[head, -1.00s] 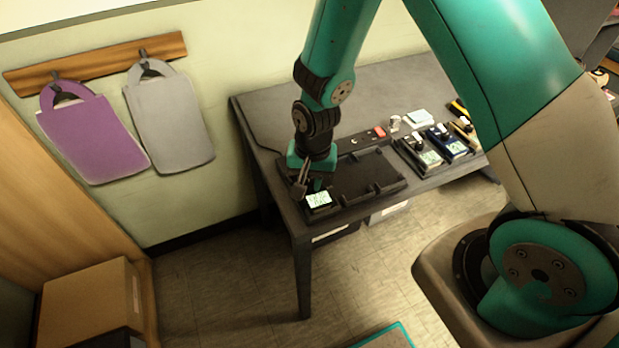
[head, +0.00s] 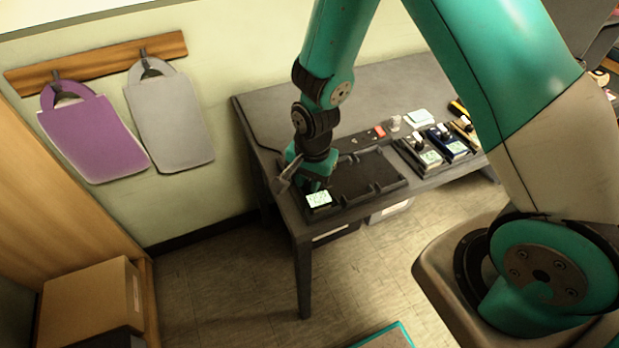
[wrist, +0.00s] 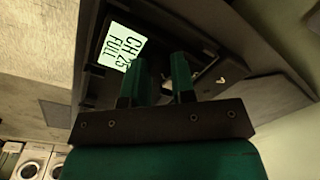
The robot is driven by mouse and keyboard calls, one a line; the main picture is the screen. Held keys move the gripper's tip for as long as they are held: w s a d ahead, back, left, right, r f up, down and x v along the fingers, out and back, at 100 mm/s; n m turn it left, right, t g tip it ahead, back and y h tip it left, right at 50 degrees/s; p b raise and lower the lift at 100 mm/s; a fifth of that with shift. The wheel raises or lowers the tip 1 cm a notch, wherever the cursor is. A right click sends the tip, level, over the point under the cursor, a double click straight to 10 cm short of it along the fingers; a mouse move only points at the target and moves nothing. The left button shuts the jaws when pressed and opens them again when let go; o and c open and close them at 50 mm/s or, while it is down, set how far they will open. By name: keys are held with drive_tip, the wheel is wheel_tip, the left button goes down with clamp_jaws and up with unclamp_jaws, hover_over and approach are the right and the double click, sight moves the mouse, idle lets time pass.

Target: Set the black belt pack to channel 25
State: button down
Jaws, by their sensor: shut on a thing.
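The black belt pack (head: 319,208) sits at the near left end of a dark tray (head: 398,190) on the table. Its lit display also shows in the wrist view (wrist: 121,47) and reads "CH 25" and "FULL". My gripper (head: 309,187) is down at the pack, just behind the display. In the wrist view my gripper (wrist: 165,66) has its two green fingers beside the display, shut on the pack's knob. The knob is mostly hidden between the fingers.
Other packs with small displays, one grey (head: 428,157) and one blue (head: 450,146), stand right of the tray. The back left of the dark table (head: 275,110) is clear.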

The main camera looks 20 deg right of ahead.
drive_tip(key=c, duration=0.9)
unclamp_jaws()
drive_tip(key=shift+c, duration=0.2)
wheel_tip(320, 180, up, 17)
drive_tip(key=shift+s+d+r, duration=0.2)
drive_tip(key=shift+s+d, duration=0.15)
drive_tip(key=shift+s, duration=0.05)
drive_tip(key=s+a+r+n+y, duration=0.1)
drive_tip(key=s+r+n, duration=0.3)
drive_tip(key=s+n, duration=0.4)
drive_tip(key=s+a+r+n+y, duration=0.2)
drive_tip(key=s+a+r+n, duration=0.2)
drive_tip(key=s+n, duration=0.5)
drive_tip(key=shift+s+r+g+y, duration=0.3)
drive_tip(key=shift+s+r, duration=0.05)
drive_tip(key=shift+r, duration=0.4)
